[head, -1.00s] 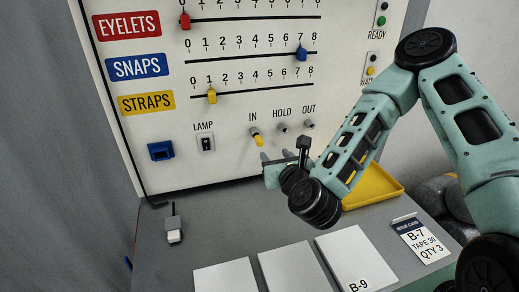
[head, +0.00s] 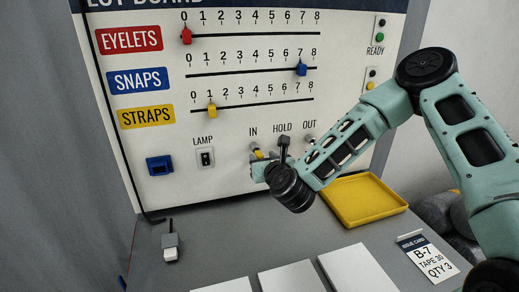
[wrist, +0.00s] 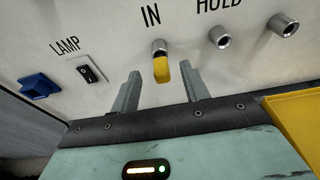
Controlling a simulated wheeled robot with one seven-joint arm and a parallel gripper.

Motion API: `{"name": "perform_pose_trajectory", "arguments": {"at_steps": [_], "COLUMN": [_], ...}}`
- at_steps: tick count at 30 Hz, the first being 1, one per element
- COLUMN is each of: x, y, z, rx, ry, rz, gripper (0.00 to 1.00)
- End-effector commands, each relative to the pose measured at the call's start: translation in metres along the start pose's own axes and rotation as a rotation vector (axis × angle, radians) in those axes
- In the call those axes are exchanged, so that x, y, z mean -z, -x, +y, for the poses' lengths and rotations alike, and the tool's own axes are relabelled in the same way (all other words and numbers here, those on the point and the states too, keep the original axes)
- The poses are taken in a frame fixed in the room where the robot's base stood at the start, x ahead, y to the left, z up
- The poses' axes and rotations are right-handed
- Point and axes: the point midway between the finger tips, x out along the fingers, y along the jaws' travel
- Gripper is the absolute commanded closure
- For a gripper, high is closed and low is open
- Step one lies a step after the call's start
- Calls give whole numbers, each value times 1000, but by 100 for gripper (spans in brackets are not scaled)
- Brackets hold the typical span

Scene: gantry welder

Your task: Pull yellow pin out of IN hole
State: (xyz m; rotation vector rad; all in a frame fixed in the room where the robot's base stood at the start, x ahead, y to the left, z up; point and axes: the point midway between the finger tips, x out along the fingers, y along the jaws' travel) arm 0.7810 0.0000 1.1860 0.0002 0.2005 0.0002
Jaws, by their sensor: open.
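The yellow pin (wrist: 161,70) sits in the metal IN hole (wrist: 158,46) on the white board, its yellow end sticking out and drooping a little. In the head view the yellow pin (head: 259,154) shows just above my gripper (head: 261,170), which partly covers the area below it. In the wrist view my gripper (wrist: 160,90) is open and empty, with one finger on each side below the pin. The fingers appear apart from the pin; the exact depth gap cannot be told.
The HOLD hole (wrist: 219,36) and OUT hole (wrist: 283,25) are empty, to the right. The LAMP switch (wrist: 91,73) and a blue socket (wrist: 39,86) are left.

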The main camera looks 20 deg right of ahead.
Motion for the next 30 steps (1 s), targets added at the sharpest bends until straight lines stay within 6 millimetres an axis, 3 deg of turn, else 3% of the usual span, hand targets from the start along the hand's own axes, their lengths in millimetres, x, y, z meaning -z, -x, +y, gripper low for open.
{"name": "perform_pose_trajectory", "arguments": {"at_steps": [3, 9, 20, 25, 30], "x": [-3, -1, 0, 0, 0], "y": [-19, -38, -43, -43, -42], "z": [0, 0, 0, 0, 0], "rx": [1, 0, -1, 0, 0], "ry": [0, 0, 0, 0, 0], "rz": [-1, -1, -1, -1, -1], "gripper": [55, 55, 55, 99, 100]}}
